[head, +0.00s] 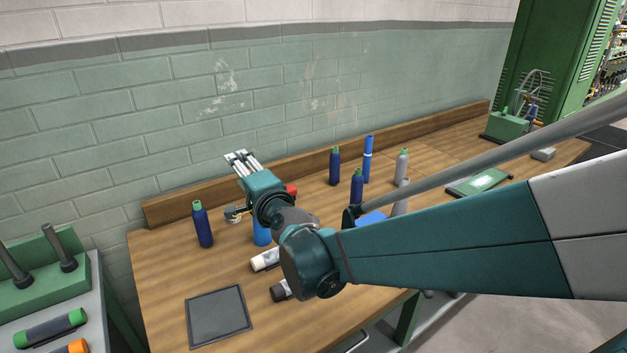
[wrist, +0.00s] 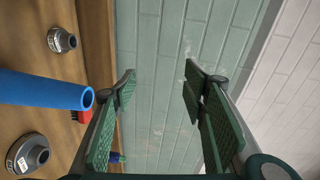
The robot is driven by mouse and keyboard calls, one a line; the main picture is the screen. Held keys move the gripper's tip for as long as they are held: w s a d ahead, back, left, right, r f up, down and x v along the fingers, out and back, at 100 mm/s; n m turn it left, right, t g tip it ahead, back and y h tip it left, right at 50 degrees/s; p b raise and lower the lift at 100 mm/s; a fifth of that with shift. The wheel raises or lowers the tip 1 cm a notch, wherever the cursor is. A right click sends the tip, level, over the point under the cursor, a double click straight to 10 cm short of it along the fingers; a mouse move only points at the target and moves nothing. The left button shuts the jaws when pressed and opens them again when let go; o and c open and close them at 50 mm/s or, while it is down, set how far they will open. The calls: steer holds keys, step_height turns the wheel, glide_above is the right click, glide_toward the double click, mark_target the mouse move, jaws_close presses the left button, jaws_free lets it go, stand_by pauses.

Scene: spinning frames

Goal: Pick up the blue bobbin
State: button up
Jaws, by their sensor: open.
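A bright blue hollow tube, likely the blue bobbin (wrist: 45,90), lies across the left of the wrist view with its open end toward my fingers. In the head view a bright blue cylinder (head: 262,236) stands on the bench, partly hidden behind my wrist; it looks like the same one. My gripper (head: 240,158) is above the bench near the wall, with its fingers pointing up and away. In the wrist view my gripper (wrist: 160,78) is open with nothing between the green pads. The bobbin is outside the fingers, to the left.
A dark blue green-topped bobbin (head: 203,226) stands left, with two more (head: 334,166) (head: 357,185) and a taller blue one (head: 368,158) to the right. A dark tray (head: 218,316) lies in front.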

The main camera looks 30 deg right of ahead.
steer(key=w+d+m+t+h, duration=0.1)
steer(key=w+d+m+h, duration=0.3)
steer(key=d+m, duration=0.45)
steer(key=m+g+h+p, duration=0.2)
steer(key=m+g+h, duration=0.6)
steer(key=m, duration=0.9)
glide_toward(357, 184)
steer(key=w+a+r+t+h, duration=0.2)
steer(key=w+a+r, duration=0.15)
steer(key=w, duration=0.55)
steer(key=s+d+f+m+g+h, duration=0.1)
steer(key=s+d+f+m+g, duration=0.3)
steer(key=s+d+f+m, duration=0.1)
steer(key=shift+d+f+m, duration=0.45)
steer(key=shift+d+f, duration=0.05)
steer(key=shift+f, duration=0.35)
steer(key=shift+w+d, duration=0.1)
steer(key=shift+p+x, duration=0.3)
steer(key=shift+x, duration=0.9)
steer(key=shift+r+b+x, duration=0.2)
steer(key=shift+b+x, duration=0.4)
steer(key=shift+x, duration=2)
